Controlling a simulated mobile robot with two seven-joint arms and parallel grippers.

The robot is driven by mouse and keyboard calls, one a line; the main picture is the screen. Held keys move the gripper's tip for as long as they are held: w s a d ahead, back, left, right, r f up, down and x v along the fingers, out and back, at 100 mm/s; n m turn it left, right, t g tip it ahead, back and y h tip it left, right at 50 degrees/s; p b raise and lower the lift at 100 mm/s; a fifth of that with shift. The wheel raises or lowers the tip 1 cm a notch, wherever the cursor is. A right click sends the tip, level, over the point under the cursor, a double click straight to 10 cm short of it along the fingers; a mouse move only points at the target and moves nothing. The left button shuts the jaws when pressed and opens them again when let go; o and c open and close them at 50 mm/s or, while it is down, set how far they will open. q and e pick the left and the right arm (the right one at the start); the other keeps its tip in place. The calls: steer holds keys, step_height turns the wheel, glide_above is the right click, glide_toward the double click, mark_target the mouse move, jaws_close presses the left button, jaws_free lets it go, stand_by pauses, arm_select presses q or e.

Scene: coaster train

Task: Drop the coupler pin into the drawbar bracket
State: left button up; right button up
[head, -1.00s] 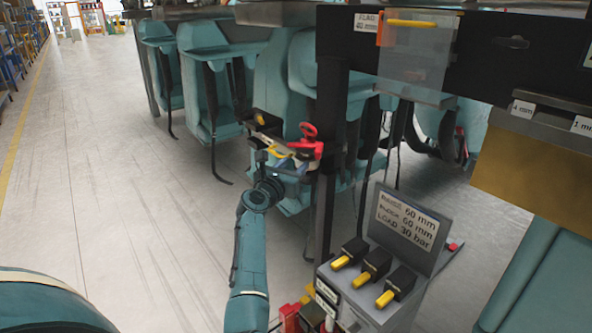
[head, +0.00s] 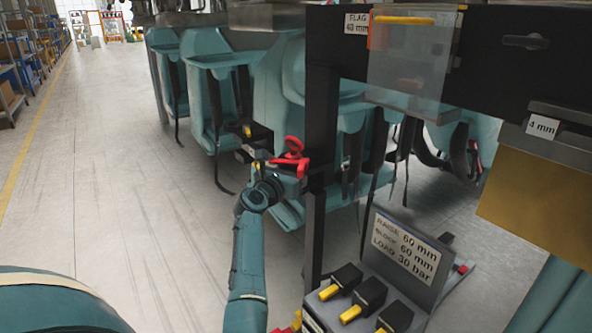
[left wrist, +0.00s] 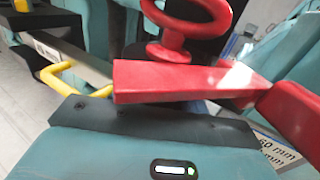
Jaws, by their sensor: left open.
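A red piece with a ring on top (head: 293,143), which looks like the coupler pin, is upright beside a black post. It also shows at the top of the left wrist view (left wrist: 188,18), with a red collar under the ring. My left gripper (head: 274,168) is open, close in front of it. I cannot tell whether the gripper touches the pin. The drawbar bracket seems to be the dark fitting (head: 250,140) there; its hole and the pin's lower end are hidden.
A black post (head: 320,130) stands just right of the red piece. A yellow bent handle (left wrist: 75,75) is at the left. A panel with yellow-handled levers (head: 368,295) stands at the lower right, and teal seats (head: 210,95) hang behind. The floor at left is clear.

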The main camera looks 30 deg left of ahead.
arm_select(q)
steer(key=c, duration=0.9)
steer(key=o, duration=0.9)
steer(key=shift+s+d, duration=0.1)
